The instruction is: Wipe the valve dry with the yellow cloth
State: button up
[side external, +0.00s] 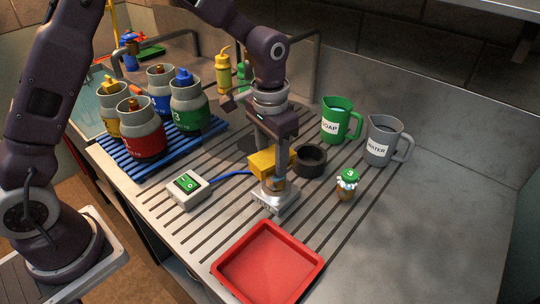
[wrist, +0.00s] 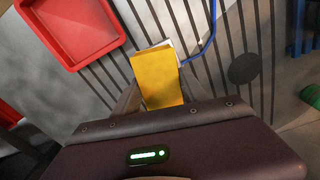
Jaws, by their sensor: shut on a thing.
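My gripper (side external: 272,186) points down over the ribbed metal worktop, near its middle. It is shut on the yellow cloth (side external: 262,164), which looks like a folded, block-like pad. In the wrist view the cloth (wrist: 158,78) sits between my fingers (wrist: 162,98). A small piece with a green top marked 3 and whitish foam-like stuff around it, seemingly the valve (side external: 347,184), stands upright to the right of my gripper, apart from it. The valve does not show in the wrist view.
A pale metal block (side external: 275,203) is just below my gripper. A red tray (side external: 312,287) lies in front. A black ring (side external: 310,161), green jug (side external: 340,120) and grey jug (side external: 384,140) stand behind. A switch box (side external: 187,190) with blue cable and several bottles on a blue rack (side external: 165,155) are left.

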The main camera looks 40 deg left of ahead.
jog(key=shift+s+a, duration=0.2)
jog(key=shift+s, duration=0.55)
jog(key=shift+r, duration=2.45)
jog(key=s+a+f+n, duration=0.2)
jog(key=s+a+f, duration=0.2)
jog(key=a, duration=0.7)
notch_tip(320, 180, down, 2)
jog(key=shift+f+n, duration=0.25)
jog(key=shift+n, duration=0.05)
